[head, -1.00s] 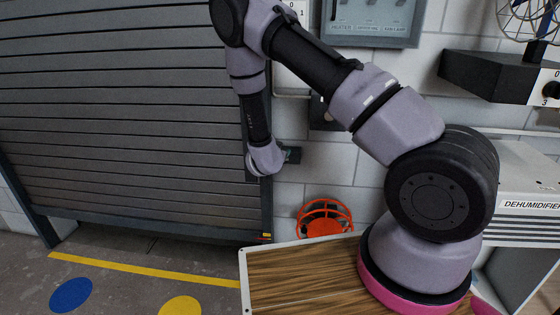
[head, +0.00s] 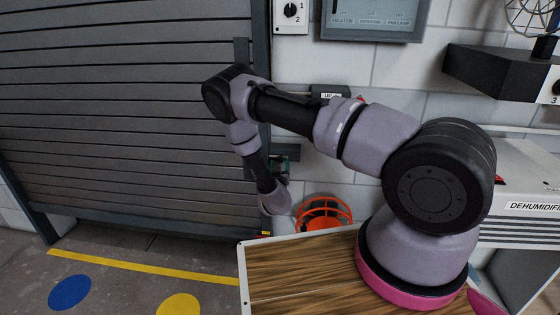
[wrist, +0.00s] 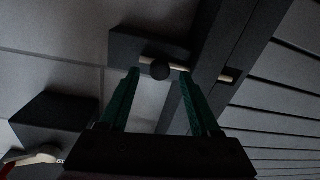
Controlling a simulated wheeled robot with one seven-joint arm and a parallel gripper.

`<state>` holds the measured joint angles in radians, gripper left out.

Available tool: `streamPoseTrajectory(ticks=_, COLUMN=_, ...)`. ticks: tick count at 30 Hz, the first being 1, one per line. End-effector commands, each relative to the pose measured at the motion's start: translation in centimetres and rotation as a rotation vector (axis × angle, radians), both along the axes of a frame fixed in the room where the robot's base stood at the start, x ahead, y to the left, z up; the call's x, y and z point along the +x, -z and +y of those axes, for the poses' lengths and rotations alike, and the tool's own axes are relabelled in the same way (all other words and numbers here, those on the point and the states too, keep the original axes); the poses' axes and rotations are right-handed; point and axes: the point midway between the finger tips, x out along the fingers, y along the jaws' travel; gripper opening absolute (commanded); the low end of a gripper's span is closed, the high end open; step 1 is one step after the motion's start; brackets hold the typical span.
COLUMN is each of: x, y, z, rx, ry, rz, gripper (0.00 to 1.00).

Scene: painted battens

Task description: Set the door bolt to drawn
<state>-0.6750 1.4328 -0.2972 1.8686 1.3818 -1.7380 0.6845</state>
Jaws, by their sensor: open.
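The door bolt shows in the wrist view as a dark plate (wrist: 128,46) with a pale rod and a round black knob (wrist: 160,69). A short pale piece of rod (wrist: 228,78) also shows to the right, at the dark door frame. My gripper (wrist: 159,74) is open, its two green fingers apart, with the knob between their tips in the picture. I cannot tell whether they touch it. In the head view my gripper (head: 282,164) is beside the shutter's right frame post, and my arm hides most of the bolt.
A grey slatted shutter (head: 120,110) fills the left. A dark box (head: 330,91) with a label is on the wall above my gripper; a dark box with a pale lever (wrist: 38,158) shows at the wrist view's lower left. An orange wire cage (head: 324,214) stands low by the wall.

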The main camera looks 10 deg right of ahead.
Motion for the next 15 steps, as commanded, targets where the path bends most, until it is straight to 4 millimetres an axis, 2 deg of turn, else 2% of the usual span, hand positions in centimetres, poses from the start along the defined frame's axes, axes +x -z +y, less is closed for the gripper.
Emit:
streamPoseTrajectory(ticks=3, x=1.9, y=0.0, z=-0.5, rx=0.002, ry=0.001, rz=-0.002, gripper=0.64)
streamPoseTrajectory(ticks=6, x=2.9, y=0.0, z=-0.8, rx=0.002, ry=0.001, rz=-0.001, gripper=0.64)
streamPoseTrajectory(ticks=15, x=3.7, y=0.0, z=-1.0, rx=0.000, ry=0.000, rz=0.001, gripper=0.64)
